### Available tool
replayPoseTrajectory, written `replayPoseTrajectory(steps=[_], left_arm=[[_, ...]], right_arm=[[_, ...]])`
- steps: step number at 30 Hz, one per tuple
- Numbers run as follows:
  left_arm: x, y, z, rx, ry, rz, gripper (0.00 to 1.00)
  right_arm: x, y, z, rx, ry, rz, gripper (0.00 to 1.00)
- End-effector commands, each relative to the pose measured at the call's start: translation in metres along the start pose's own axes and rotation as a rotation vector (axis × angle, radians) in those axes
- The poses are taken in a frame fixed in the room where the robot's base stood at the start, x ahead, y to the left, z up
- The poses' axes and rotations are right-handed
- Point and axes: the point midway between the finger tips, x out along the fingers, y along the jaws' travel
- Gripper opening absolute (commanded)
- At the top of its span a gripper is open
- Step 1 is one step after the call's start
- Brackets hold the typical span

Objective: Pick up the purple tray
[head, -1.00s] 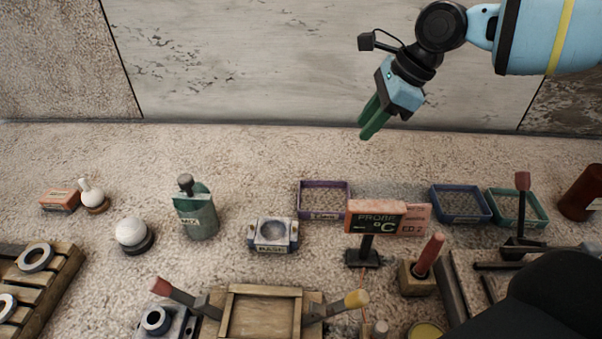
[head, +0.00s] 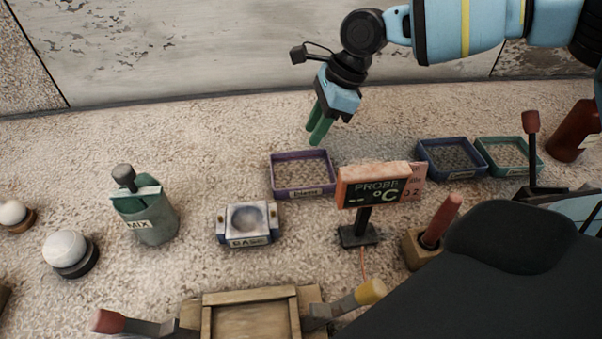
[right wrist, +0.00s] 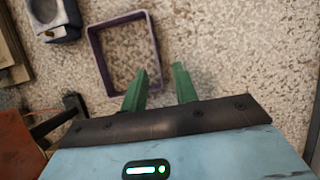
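The purple tray (head: 303,190) is a shallow, open-topped rectangular frame with a white label on its near side, lying on the speckled surface. It looks empty. My right gripper (head: 317,135) has green fingers and hangs above the tray's far edge, pointing down. In the right wrist view the tray (right wrist: 92,50) lies just beyond the fingers, and the right gripper (right wrist: 162,85) has its two fingertips apart with nothing between them. The left fingertip overlaps the tray's edge in that picture; I cannot tell whether it touches. My left gripper is not in view.
A probe display (head: 378,188) on a stand is right of the tray. A blue tray (head: 424,155) and a green tray (head: 484,148) lie farther right. A block labelled BASE (head: 248,224) is nearer. A MIX container (head: 145,212) stands left. A wall rises behind.

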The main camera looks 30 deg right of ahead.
Motion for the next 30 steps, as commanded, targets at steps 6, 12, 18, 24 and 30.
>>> replayPoseTrajectory(steps=[6,12,18,24,30], left_arm=[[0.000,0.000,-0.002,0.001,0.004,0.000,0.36],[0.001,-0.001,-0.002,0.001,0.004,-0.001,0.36],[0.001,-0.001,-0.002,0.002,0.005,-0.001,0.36],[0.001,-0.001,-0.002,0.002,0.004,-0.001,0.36],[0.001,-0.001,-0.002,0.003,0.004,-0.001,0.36]], right_arm=[[0.018,0.003,0.007,-0.001,0.002,0.003,0.29],[0.044,0.004,0.012,0.001,0.001,0.001,0.29],[0.051,0.004,0.012,0.001,0.000,-0.001,0.29],[0.051,0.004,0.012,0.000,-0.001,-0.001,0.23],[0.051,0.004,0.012,0.000,-0.001,-0.001,0.00]])
